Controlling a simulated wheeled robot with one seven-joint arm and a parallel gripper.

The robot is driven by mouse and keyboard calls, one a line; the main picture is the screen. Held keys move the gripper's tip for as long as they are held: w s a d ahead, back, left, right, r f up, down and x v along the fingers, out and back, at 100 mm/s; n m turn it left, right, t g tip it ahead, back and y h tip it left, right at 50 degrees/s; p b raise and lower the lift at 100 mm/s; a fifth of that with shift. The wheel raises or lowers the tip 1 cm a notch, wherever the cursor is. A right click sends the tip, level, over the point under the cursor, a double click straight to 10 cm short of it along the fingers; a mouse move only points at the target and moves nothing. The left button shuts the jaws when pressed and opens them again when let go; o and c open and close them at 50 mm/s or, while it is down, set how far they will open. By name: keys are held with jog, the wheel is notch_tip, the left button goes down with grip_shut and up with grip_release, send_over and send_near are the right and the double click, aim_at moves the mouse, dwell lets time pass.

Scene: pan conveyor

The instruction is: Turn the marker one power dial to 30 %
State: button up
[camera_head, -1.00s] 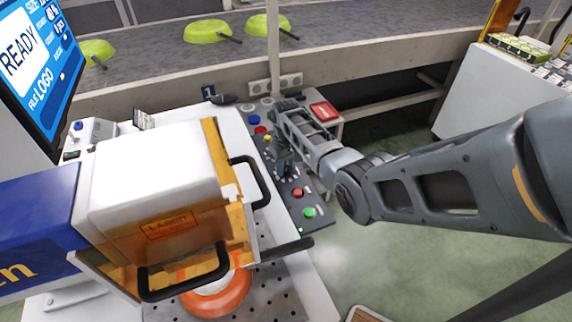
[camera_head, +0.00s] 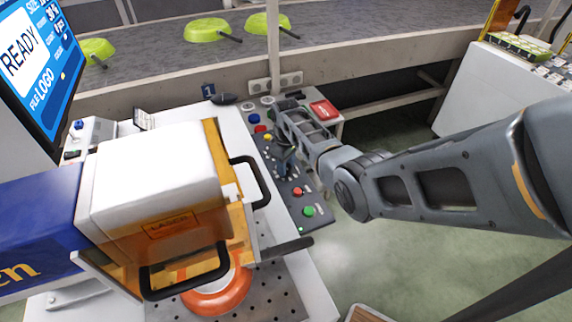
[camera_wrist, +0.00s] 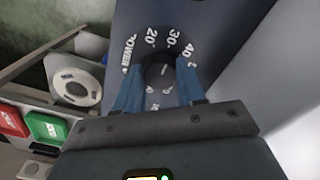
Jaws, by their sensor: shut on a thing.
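The power dial (camera_wrist: 158,70) is a dark round knob on a dark panel in the wrist view. White print around it reads POWER, 20, 30 and 40; other marks are partly hidden. My gripper (camera_wrist: 158,84) is shut on the dial, one blue finger on each side. A small pale mark shows on the knob, but I cannot tell exactly which number it points to. In the head view my gripper (camera_head: 284,163) is over the middle of marker one's control panel (camera_head: 318,222) and hides the dial. A sign with a 1 (camera_head: 208,90) stands behind the panel.
A red button (camera_head: 297,191) and a green button (camera_head: 309,211) sit near my gripper. The laser housing (camera_head: 160,180) with black handles stands left of the panel. A screen (camera_head: 35,60) reads READY. Green pans (camera_head: 207,31) lie on the conveyor behind. Open floor is at right.

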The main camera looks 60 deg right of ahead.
jog(key=o, duration=1.1)
jog(key=shift+c, duration=0.2)
jog(key=shift+r, duration=3.9)
